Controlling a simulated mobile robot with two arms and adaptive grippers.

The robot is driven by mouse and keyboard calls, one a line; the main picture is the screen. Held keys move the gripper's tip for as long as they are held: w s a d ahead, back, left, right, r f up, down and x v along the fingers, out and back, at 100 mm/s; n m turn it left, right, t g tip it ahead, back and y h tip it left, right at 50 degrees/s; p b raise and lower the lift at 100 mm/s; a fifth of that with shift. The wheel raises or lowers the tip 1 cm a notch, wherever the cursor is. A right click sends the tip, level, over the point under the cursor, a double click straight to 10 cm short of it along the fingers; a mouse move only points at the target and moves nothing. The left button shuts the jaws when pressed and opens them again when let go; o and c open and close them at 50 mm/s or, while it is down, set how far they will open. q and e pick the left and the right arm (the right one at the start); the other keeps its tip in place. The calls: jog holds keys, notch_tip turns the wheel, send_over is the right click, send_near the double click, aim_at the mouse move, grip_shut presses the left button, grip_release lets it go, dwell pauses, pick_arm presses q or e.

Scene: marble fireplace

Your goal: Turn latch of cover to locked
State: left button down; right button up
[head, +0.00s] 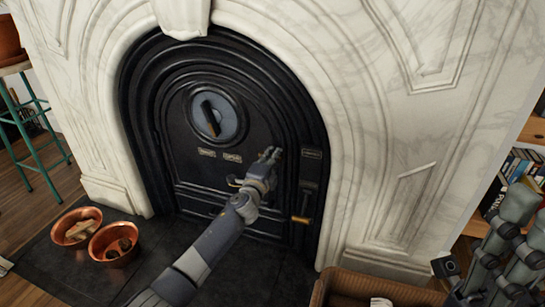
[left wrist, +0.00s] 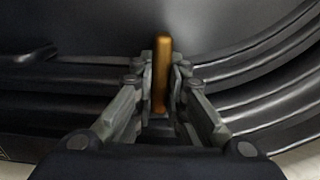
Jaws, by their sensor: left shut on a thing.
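The cover (head: 190,135) is a black arched panel set in the fireplace opening, with a round grey dial and small label plates. My left gripper (head: 271,155) is in front of the cover's lower right part. In the left wrist view, its fingers (left wrist: 162,85) are shut on an upright brass-coloured handle (left wrist: 162,45), which looks like the latch. The gripper hides most of this spot in the head view, so the latch's setting cannot be read. My right gripper (head: 505,235) shows only partly at the lower right; its jaws are unclear.
A separate brass-tipped lever (head: 302,219) hangs at the cover's right edge. Two copper bowls (head: 114,243) stand on the dark hearth at the left. A wicker basket (head: 375,286) is at the bottom right. The white marble surround (head: 365,130) frames the cover.

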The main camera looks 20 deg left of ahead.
pick_arm(q)
jog(key=shift+f, duration=0.1)
dwell(0.3)
jog(key=c, duration=1.6)
grip_release()
jog(key=shift+s, duration=0.1)
jog(key=s, duration=1.1)
jog(key=shift+s+a, duration=0.2)
jog(key=shift+s, duration=0.2)
